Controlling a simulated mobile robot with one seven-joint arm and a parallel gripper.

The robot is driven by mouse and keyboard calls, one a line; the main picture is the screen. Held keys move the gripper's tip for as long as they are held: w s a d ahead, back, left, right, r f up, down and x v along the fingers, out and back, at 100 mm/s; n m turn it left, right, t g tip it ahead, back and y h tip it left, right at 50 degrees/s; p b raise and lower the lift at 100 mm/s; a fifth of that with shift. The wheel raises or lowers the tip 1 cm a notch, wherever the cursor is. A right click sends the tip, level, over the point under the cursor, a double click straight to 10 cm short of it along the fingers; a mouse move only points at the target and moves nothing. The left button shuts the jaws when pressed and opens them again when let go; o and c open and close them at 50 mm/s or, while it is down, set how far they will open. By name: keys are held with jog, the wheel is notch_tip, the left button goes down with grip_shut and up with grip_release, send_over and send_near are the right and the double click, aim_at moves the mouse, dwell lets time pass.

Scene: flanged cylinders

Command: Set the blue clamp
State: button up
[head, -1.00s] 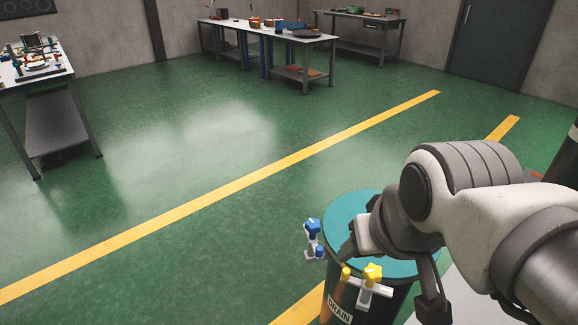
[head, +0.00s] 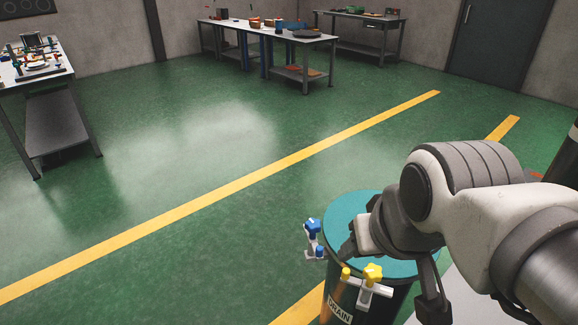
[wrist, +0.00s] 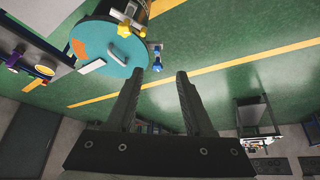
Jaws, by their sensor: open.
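The blue clamp (head: 313,238) sits at the left rim of the drum labelled DRAIN (head: 340,308), which has a teal lid (head: 350,205). It has a blue star knob on top and a pale bracket. In the wrist view the blue clamp (wrist: 156,66) shows at the lid's edge, just beyond the fingertips. A yellow clamp (head: 373,274) sits at the drum's front rim. My gripper (wrist: 168,75) is open and empty, its two fingers apart. In the head view it is over the lid, right of the blue clamp, partly hidden by my arm.
The lid carries a handle (wrist: 117,50) in the wrist view. Workbenches with objects stand at the left (head: 50,78) and at the back (head: 268,30). Green floor with yellow lines is clear left of the drum. A dark cylinder is partly in view at the far right.

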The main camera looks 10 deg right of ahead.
jog(key=shift+o, duration=0.4)
jog(key=n+g+b, duration=0.5)
jog(key=n+g, duration=0.1)
jog(key=n, duration=0.8)
send_over(320, 248)
notch_tip(320, 248, down, 13)
notch_tip(320, 248, down, 17)
jog(key=shift+f+b, duration=0.15)
jog(key=shift+b, duration=1.05)
grip_shut()
